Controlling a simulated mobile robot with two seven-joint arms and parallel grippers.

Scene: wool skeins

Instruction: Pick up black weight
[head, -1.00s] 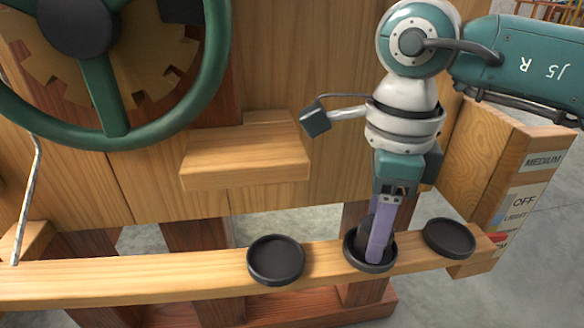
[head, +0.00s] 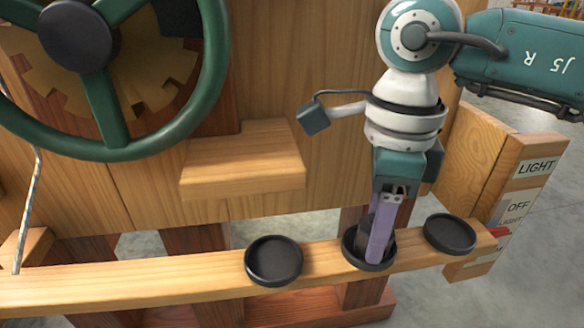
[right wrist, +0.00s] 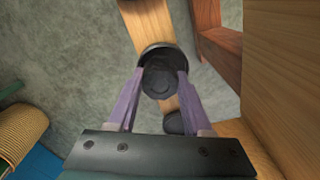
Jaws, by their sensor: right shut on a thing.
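The black weight (right wrist: 158,80) is a dark round piece between my two purple fingers in the right wrist view. In the head view its dark side (head: 362,241) shows beside the near finger; the rest is hidden. My right gripper (head: 377,256) points down and is shut on the weight. The weight and fingertips are in or just over the middle black dish (head: 367,268) on the wooden rail. I cannot tell whether the weight touches the dish's bottom. My left gripper is not in view.
Two empty black dishes stand on the rail (head: 130,281), one left (head: 274,261) and one right (head: 450,234) of the middle one. A small wooden shelf (head: 243,160) juts out above. A green wheel (head: 113,128) is at upper left. A label post (head: 521,195) stands at right.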

